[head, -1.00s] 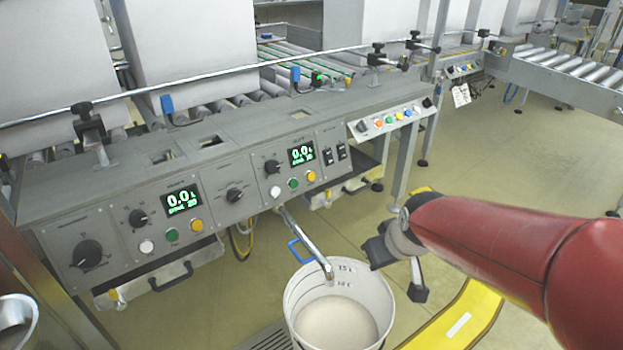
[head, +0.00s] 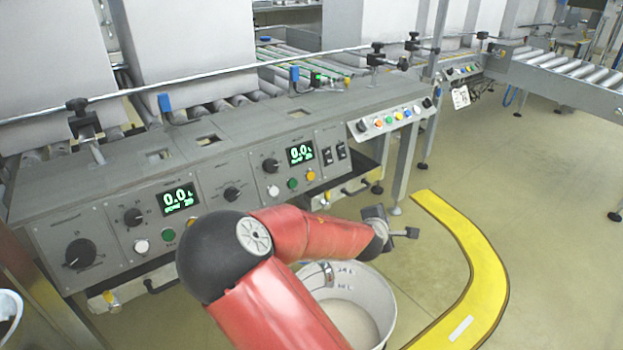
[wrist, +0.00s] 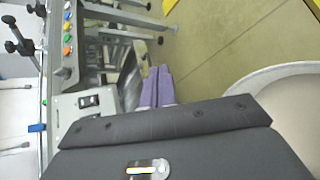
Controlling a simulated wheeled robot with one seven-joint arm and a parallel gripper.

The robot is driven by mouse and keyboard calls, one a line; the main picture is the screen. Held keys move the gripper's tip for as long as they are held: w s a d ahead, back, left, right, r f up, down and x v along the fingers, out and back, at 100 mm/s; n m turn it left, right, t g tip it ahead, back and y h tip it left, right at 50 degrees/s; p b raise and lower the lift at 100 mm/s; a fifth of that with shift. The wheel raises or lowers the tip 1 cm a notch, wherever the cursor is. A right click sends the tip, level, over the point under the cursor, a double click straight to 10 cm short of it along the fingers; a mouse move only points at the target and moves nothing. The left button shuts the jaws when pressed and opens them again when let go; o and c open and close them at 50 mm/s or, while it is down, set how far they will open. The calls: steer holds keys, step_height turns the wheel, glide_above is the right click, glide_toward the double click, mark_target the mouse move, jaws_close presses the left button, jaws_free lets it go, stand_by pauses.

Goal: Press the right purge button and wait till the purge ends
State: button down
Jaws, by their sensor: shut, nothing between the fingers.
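The right control panel section has a green display (head: 300,152) reading 0.0 with a smaller line below it. Under it sit a white button (head: 272,191), a green button (head: 292,183) and a yellow button (head: 310,175). Their labels are too small to read, so I cannot tell which is the purge button. My gripper (head: 408,233) is right of and below these buttons, apart from the panel, above the floor behind the bucket. In the wrist view its fingers (wrist: 155,88) are together and empty, close to the panel's right end in the picture.
A white bucket (head: 378,285) of pale liquid stands below my forearm, which hides most of the spout. A left section has its own display (head: 180,198) and buttons. A yellow floor strip (head: 490,275) curves at right. Open floor lies beyond it.

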mark_target(310, 176)
steer(key=w+a+r+n+t+y, duration=0.1)
steer(key=w+a+r+n+t, duration=0.1)
steer(key=a+r+n+t, duration=0.1)
steer(key=w+a+r+n+t+y, duration=0.1)
steer(key=w+a+r+n+t, duration=0.2)
steer(key=a+r+n, duration=0.2)
steer(key=a+n, duration=0.3)
steer(key=shift+w+a+y+b, duration=0.3)
steer(key=shift+a+y+b, duration=0.05)
steer(key=shift+a+y, duration=0.05)
steer(key=shift+w+a+f+b, duration=0.3)
steer(key=shift+w+a+f, duration=0.35)
steer(key=shift+w, duration=0.55)
steer(key=shift+w+a+f+b, duration=0.35)
steer(key=shift+w+a, duration=0.45)
steer(key=shift+w, duration=0.35)
steer(key=shift+w+a+f+b, duration=0.4)
steer(key=shift+w+a, duration=0.35)
steer(key=shift+w, duration=0.45)
steer(key=shift+f, duration=0.1)
steer(key=shift+w+a+f, duration=0.15)
steer(key=shift+w+a, duration=0.1)
steer(key=shift+w, duration=0.1)
